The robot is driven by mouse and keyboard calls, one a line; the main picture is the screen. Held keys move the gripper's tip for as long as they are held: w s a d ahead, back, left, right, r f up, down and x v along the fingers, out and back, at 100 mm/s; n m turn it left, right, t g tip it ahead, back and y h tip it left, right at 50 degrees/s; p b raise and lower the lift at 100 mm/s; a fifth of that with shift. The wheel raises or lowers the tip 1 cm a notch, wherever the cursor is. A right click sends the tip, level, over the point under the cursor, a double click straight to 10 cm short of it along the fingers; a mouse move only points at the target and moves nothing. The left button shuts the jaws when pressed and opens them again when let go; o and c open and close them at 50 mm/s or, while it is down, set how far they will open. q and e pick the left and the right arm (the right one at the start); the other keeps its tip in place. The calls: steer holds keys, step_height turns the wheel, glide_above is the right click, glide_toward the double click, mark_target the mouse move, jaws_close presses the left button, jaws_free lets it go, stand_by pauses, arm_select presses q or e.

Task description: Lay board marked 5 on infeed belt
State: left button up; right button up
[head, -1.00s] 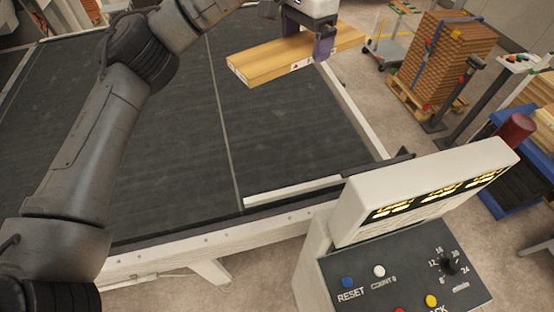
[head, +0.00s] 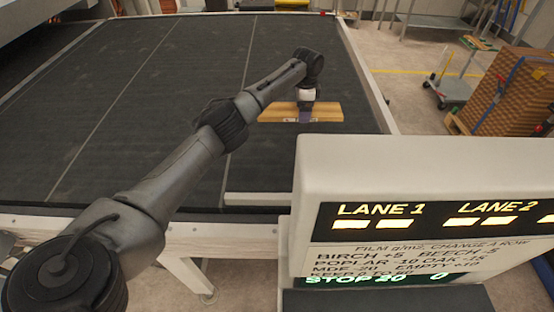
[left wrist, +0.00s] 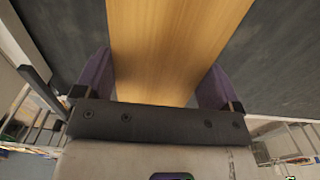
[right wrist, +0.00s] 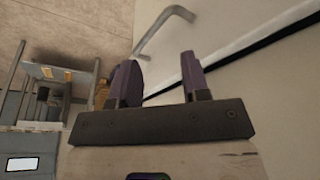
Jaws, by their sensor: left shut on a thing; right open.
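A light wooden board (head: 325,108) is held by my left gripper (head: 305,117) over the right part of the dark infeed belt (head: 180,110). In the left wrist view the board (left wrist: 175,45) runs between both fingers of the left gripper (left wrist: 160,90). No number on the board can be read here. I cannot tell whether the board touches the belt. My right gripper (right wrist: 160,82) is open and empty in the right wrist view, beside a pale panel; it is not seen in the head view.
A control panel (head: 400,180) with lane displays stands at the front right. A white strip (head: 258,198) lies along the belt's front edge. A stack of boards (head: 510,85) and a trolley (head: 448,88) stand on the floor to the right. Much of the belt is bare.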

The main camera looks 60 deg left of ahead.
arm_select(q)
steer(key=shift+s+a+f, duration=0.15)
steer(key=shift+a+f, duration=0.05)
steer(key=shift+f, duration=0.35)
steer(key=shift+s+a+f, duration=0.1)
steer(key=shift+a+f, duration=0.05)
steer(key=shift+f, duration=0.4)
glide_above(271, 152)
step_height(271, 152, down, 7)
steer(key=shift+r+b, duration=0.1)
steer(key=shift+b, duration=0.25)
steer(key=shift+f+b, duration=0.4)
steer(key=shift+f, duration=1.65)
steer(key=shift+f, duration=0.15)
steer(key=o, duration=0.7)
steer(key=shift+o, duration=0.5)
